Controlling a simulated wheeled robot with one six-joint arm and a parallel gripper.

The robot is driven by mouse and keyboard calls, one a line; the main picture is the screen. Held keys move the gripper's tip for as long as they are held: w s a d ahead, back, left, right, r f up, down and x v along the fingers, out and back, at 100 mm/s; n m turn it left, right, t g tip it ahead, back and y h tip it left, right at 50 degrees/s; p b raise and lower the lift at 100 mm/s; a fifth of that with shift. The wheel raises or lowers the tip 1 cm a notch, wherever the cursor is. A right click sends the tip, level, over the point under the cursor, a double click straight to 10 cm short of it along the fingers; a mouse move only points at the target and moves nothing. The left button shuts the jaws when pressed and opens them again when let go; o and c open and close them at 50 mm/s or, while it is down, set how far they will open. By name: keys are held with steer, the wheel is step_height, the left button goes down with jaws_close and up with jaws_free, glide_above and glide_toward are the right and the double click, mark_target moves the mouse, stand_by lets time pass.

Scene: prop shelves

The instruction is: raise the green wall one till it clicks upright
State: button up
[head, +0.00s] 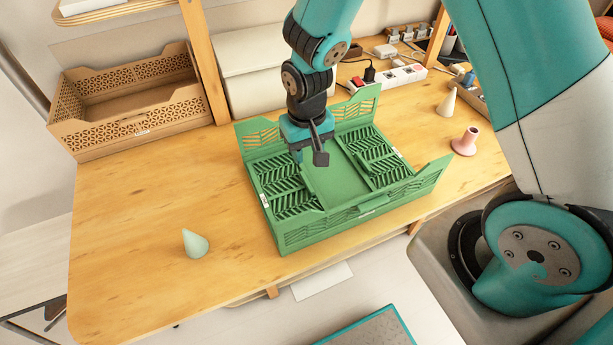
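The green folding crate (341,217) stands on the wooden table in the head view. Its far wall (356,108) stands up, with its middle partly hidden behind my gripper. Its front wall also seems to stand. Two green slatted panels lie folded inward over the floor, the left panel (284,187) and the right panel (372,152). The bare green floor shows between them. My gripper (310,156) points down over the crate's far left part, near the inner end of the left panel. Contact and the finger gap cannot be made out.
A brown crate (140,128) stands at the back left. A pale green cone (194,243) is on the table front left. A cream cone (447,102) and a pink flared piece (466,141) stand to the right. A power strip (395,77) lies behind. The left tabletop is mostly clear.

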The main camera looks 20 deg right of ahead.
mark_target(307, 181)
step_height(307, 181, down, 10)
steer(key=shift+p, duration=0.45)
steer(key=shift+c, duration=0.4)
jaws_close()
